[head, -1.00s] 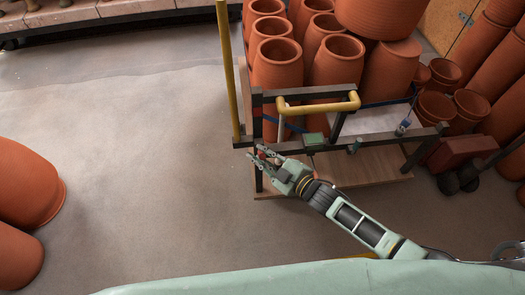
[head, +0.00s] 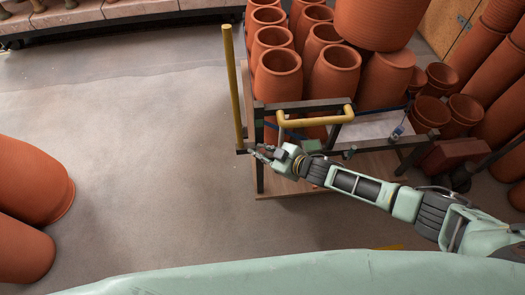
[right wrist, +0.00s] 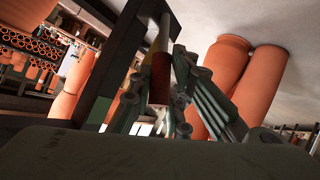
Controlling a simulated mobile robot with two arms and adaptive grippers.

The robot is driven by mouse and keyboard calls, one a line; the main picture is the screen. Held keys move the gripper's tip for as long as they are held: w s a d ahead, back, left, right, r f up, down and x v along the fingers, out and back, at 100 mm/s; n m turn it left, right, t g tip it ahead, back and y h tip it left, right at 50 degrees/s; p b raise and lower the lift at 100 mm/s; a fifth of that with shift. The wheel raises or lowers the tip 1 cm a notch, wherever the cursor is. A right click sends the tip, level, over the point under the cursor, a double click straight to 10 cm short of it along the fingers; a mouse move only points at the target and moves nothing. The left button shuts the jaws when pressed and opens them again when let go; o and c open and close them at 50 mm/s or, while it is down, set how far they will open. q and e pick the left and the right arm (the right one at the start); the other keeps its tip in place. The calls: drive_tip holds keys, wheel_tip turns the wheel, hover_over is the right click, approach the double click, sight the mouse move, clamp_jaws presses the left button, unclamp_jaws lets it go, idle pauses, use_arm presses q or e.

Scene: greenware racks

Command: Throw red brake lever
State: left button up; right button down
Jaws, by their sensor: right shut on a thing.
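The red brake lever shows in the right wrist view as a dark red grip (right wrist: 159,78) between my fingers, with a yellowish band and a pale rod above it. My right gripper (head: 256,150) is at the left end of the dark-framed cart (head: 259,180), close to the foot of the upright yellow bar (head: 233,90). In the right wrist view, the right gripper (right wrist: 162,98) has its fingers on both sides of the red grip, shut on it. In the head view the fingers hide the lever. My left gripper is not in view.
The cart carries several tall terracotta pots (head: 278,75) behind a yellow handle (head: 315,118). The grey floor left of the cart is clear.

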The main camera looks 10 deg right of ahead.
drive_tip(key=shift+w+r, duration=0.15)
drive_tip(key=shift+r, duration=0.05)
drive_tip(key=c, duration=1.8)
unclamp_jaws()
drive_tip(key=shift+c, duration=0.2)
drive_tip(key=shift+o, duration=1)
drive_tip(key=shift+f, duration=0.15)
drive_tip(key=v, duration=1.2)
drive_tip(key=shift+f, duration=0.1)
drive_tip(key=shift+c, duration=0.5)
